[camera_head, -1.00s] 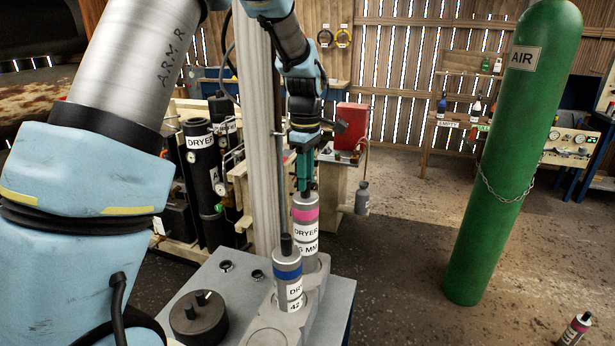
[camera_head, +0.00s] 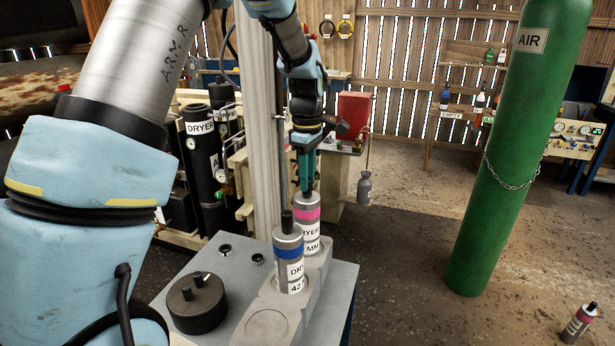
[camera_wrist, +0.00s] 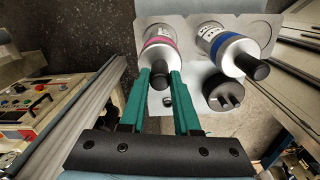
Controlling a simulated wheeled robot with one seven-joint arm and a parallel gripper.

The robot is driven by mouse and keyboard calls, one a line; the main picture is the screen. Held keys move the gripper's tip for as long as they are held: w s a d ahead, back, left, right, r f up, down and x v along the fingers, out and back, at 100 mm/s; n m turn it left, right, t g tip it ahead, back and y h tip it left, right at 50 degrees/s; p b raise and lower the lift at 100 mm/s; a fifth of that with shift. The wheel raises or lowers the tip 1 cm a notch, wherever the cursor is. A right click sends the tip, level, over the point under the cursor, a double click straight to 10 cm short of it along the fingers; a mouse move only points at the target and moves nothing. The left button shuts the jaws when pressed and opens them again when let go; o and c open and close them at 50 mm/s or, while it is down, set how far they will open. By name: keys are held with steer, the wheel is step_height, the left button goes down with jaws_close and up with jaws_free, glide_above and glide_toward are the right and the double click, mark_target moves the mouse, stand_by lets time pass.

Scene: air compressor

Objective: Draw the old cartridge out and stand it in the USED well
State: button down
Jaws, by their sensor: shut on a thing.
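The wrist view shows the two green fingers (camera_wrist: 160,76) on either side of that stem, with the pink-banded cartridge (camera_wrist: 158,46) beyond. A blue-banded cartridge (camera_head: 289,262) stands upright in front of it, apart from my gripper. No USED label is readable.
An empty round recess (camera_head: 267,325) lies at the front of the block. A black cap with pegs (camera_head: 197,304) sits on the bench top (camera_head: 226,266). A pale post (camera_head: 266,150) rises close left of my gripper. A green AIR cylinder (camera_head: 500,150) and another cartridge (camera_head: 579,323) stand right.

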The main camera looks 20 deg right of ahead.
steer(key=shift+f+b, duration=0.3)
steer(key=shift+f, duration=0.2)
steer(key=c, duration=0.6)
jaws_free()
steer(key=shift+f, duration=0.1)
steer(key=shift+o, duration=0.2)
step_height(320, 180, up, 11)
steer(key=b, duration=0.3)
steer(key=a+f+m, duration=0.2)
steer(key=a+f, duration=0.1)
steer(key=a, duration=0.5)
steer(key=a+f+m, duration=0.2)
steer(key=a+f, duration=0.1)
steer(key=a, duration=0.6)
steer(key=s+a+f+m, duration=0.2)
steer(key=s+a+f, duration=0.1)
steer(key=s+a, duration=0.2)
steer(key=s+a+f+m+t, duration=0.1)
steer(key=s+a+f+m, duration=0.2)
steer(key=a, duration=0.6)
steer(key=s, duration=0.2)
steer(key=shift+s+a+m+t, duration=0.2)
steer(key=shift+s+m+t, duration=0.1)
steer(key=shift+s, duration=0.05)
